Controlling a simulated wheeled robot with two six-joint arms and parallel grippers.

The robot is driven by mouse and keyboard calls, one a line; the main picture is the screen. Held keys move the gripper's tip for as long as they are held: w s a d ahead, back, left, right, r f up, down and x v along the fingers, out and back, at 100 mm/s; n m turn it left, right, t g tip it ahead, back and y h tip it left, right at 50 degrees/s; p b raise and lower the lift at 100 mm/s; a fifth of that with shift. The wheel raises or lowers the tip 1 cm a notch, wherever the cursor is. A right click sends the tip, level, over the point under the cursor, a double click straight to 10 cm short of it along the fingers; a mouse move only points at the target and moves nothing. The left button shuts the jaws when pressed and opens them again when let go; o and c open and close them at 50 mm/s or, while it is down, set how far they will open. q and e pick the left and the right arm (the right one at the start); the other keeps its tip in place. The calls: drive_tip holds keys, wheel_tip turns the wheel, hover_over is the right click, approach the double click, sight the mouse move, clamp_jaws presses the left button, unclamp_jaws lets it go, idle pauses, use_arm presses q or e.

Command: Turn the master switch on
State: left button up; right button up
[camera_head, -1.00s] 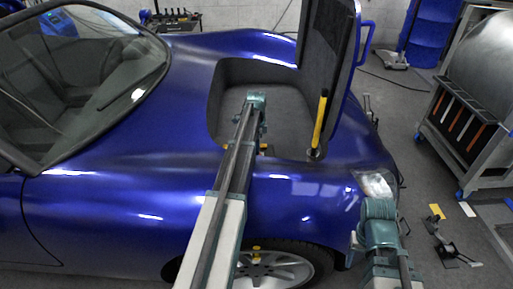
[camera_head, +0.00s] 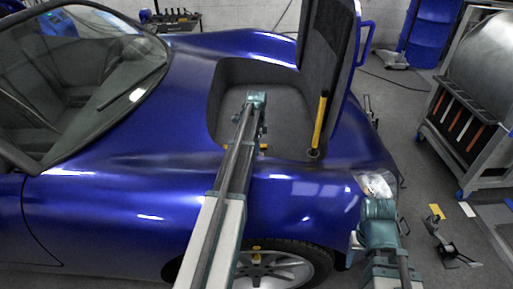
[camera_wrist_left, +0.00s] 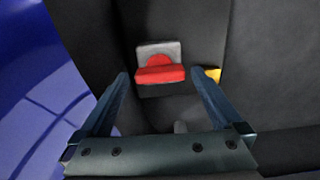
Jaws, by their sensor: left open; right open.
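The master switch (camera_wrist_left: 160,73) shows in the left wrist view as a red handle on a grey plate, inside a dark recess. My left gripper (camera_wrist_left: 159,80) is open, with one finger to each side of the switch in the picture; I see no contact. In the head view the left gripper (camera_head: 257,102) hangs over the open front compartment (camera_head: 290,130) of the blue car (camera_head: 130,190), and the switch cannot be made out there. My right gripper (camera_head: 379,212) is open and apart from the switch, near the headlight.
The raised dark lid (camera_head: 328,60) stands right of the left gripper, with a yellow strut (camera_head: 319,118) beside it. A yellow part (camera_wrist_left: 213,74) sits right of the switch. A metal cart (camera_head: 470,110) stands at the far right.

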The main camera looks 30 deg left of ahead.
wheel_tip(320, 180, up, 14)
drive_tip(key=p, duration=1.3)
drive_tip(key=shift+f, duration=0.15)
